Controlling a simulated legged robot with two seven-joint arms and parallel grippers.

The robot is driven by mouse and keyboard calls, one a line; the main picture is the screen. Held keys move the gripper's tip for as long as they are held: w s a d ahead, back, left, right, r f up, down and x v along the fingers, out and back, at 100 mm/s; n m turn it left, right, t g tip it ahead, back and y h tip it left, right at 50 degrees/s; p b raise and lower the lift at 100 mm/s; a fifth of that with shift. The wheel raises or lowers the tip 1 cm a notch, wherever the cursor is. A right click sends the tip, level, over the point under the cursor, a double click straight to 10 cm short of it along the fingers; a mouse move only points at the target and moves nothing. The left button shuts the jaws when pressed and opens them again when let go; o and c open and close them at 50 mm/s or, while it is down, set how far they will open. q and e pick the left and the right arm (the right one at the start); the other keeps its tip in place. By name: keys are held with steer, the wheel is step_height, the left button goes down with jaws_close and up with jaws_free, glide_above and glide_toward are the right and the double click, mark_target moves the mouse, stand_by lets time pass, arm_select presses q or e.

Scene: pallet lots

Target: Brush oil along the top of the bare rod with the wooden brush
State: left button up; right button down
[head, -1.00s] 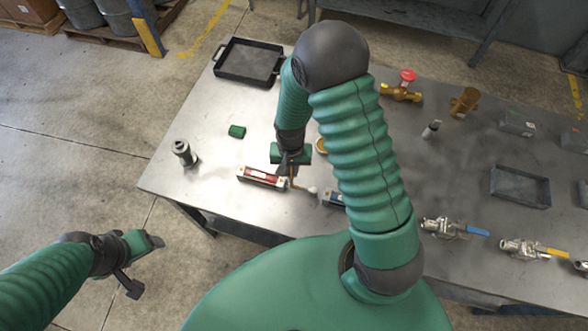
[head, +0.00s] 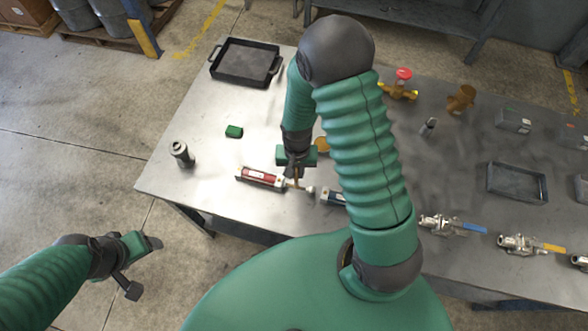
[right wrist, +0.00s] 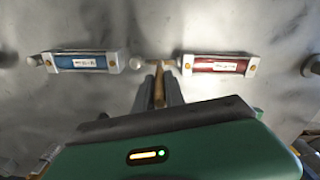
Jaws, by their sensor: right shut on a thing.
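My right gripper (head: 296,170) is shut on the wooden brush, whose handle (right wrist: 158,90) stands between the fingers in the right wrist view. The brush end is over the bare rod, which runs from the red-labelled cylinder (head: 262,178) to a pale round end (head: 310,189). This cylinder also shows in the right wrist view (right wrist: 216,65). I cannot tell whether the bristles touch the rod. A blue-labelled cylinder (right wrist: 84,62) lies beside it, partly hidden by my arm in the head view. My left gripper (head: 140,265) is open and empty, off the table's left side.
A round amber dish (head: 322,145) is partly hidden by my right arm. Valves and another tray (head: 517,184) are at right. The table's left part is mostly clear.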

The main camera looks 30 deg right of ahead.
steer(key=shift+s+d, duration=0.35)
steer(key=shift+s, duration=0.1)
steer(key=shift+w+a, duration=0.4)
steer(key=shift+w, duration=0.15)
steer(key=shift+w+a, duration=0.15)
steer(key=shift+w+a, duration=0.6)
steer(key=shift+w, duration=0.1)
steer(key=shift+s, duration=0.1)
